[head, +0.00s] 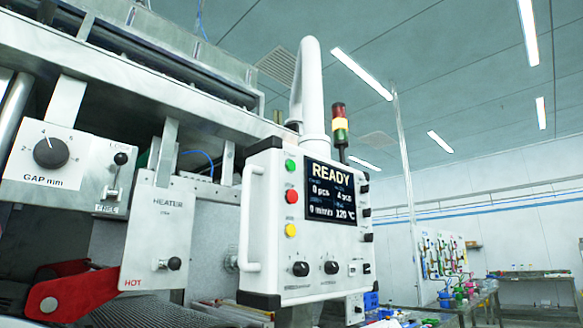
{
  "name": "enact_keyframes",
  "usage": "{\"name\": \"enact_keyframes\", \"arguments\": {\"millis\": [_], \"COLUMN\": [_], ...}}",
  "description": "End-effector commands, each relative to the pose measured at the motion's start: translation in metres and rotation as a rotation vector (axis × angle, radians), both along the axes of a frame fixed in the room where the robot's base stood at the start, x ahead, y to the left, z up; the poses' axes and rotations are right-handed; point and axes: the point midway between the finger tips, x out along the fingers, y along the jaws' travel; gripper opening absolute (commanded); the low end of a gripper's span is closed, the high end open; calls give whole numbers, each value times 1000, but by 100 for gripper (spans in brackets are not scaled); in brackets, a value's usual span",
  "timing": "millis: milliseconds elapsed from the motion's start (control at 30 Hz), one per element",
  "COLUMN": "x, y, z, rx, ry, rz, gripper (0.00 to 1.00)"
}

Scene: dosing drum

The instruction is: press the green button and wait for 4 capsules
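A white control box (270,262) hangs from a thick white pipe arm in the middle of the head view. The green button (291,166) is at the top of a column on the left of its front face, above a red button (292,197) and a yellow button (291,230). The screen (330,193) beside them reads READY, 0 pcs, 4 pcs, 0 m/min and 120 °C. I see no capsules. My gripper is not in this view.
The machine's side on the left carries a GAP knob (51,153), a HEATER plate (158,235) marked HOT and a red lever (78,295). A signal tower (340,124) stands behind the box. Benches with colourful items (462,289) are at the far right.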

Motion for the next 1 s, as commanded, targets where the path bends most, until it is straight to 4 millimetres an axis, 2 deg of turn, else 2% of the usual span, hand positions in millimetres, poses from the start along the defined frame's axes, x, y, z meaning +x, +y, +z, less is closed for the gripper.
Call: {"name": "enact_keyframes", "arguments": {"millis": [300,333,500,1000], "x": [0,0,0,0], "y": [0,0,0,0], "z": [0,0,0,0], "rx": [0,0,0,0], "ry": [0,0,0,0], "rz": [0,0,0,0], "gripper": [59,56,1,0]}}
